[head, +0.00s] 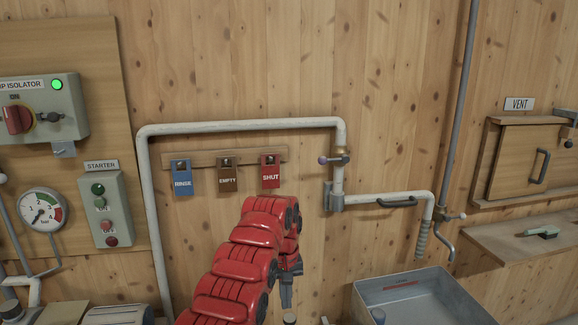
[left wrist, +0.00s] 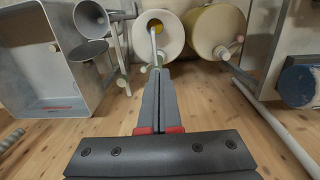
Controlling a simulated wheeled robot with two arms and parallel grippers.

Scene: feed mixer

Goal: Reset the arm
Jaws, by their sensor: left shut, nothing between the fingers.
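My red left arm (head: 240,265) reaches up from the bottom of the head view and bends over in front of the plank wall. My left gripper (head: 287,300) hangs from its end and points down, left of the grey basin (head: 425,292). In the left wrist view, the dark fingers (left wrist: 158,80) lie together, shut and empty. Nothing touches them that I can see. My right gripper shows in neither view.
A white pipe (head: 240,125) frames the tag rail with the RINSE (head: 182,180), EMPTY (head: 227,175) and SHUT (head: 270,172) tags. The starter box (head: 103,210) and gauge (head: 41,209) are left. The vent hatch (head: 525,158) and shelf (head: 525,240) are right.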

